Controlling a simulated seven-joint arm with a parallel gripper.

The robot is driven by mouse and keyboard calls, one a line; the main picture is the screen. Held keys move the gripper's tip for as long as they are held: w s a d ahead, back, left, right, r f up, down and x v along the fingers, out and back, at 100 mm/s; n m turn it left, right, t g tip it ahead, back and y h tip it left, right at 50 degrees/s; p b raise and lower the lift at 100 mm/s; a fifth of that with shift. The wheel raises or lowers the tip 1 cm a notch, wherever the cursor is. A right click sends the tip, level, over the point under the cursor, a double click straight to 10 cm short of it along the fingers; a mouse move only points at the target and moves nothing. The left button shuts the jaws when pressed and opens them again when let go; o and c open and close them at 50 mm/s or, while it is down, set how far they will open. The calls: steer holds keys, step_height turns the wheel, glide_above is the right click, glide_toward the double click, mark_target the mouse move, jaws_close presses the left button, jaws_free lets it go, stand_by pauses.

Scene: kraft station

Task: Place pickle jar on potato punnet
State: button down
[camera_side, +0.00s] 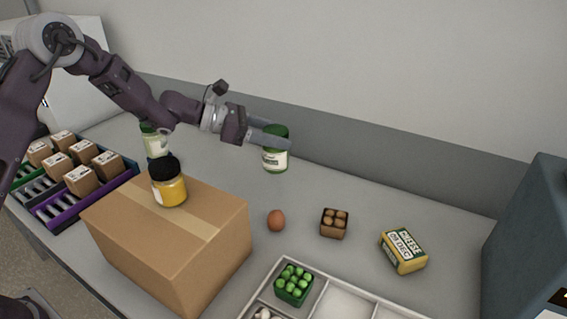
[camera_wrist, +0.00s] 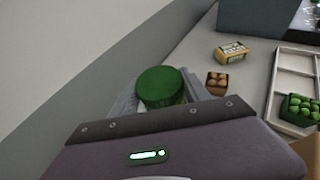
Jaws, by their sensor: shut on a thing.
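My gripper (camera_side: 268,138) is shut on a green-lidded jar with a pale label, the pickle jar (camera_side: 275,160). The jar is upright, held in the air above the table, with its body below the fingers. In the wrist view its green lid (camera_wrist: 161,87) sits between the two fingers and most of its body is hidden. The potato punnet (camera_side: 334,224), a small brown tray with several round brown potatoes, stands on the table to the right of the jar and lower in the side view. It also shows in the wrist view (camera_wrist: 217,84), beyond the jar.
A cardboard box (camera_side: 165,245) carries a yellow jar (camera_side: 169,189); another green-lidded jar (camera_side: 153,142) stands behind it. An egg (camera_side: 276,220), a cheese pack (camera_side: 403,251) and a divided tray (camera_side: 342,301) with a green punnet (camera_side: 293,286) surround the potato punnet.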

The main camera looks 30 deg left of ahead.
steer(key=s+d+r+m+g+h, duration=0.1)
steer(key=s+d+r+m+g, duration=0.15)
steer(key=d, duration=0.55)
steer(key=s+d+r+m+g+h, duration=0.1)
steer(key=d+r, duration=0.2)
steer(key=d, duration=0.6)
steer(key=shift+t, duration=0.25)
steer(key=f, duration=0.9)
steer(key=shift+s+d+f, duration=0.25)
steer(key=shift+d+f, duration=0.15)
steer(key=shift+f, duration=0.1)
steer(key=c, duration=0.5)
jaws_free()
steer(key=shift+f, duration=0.1)
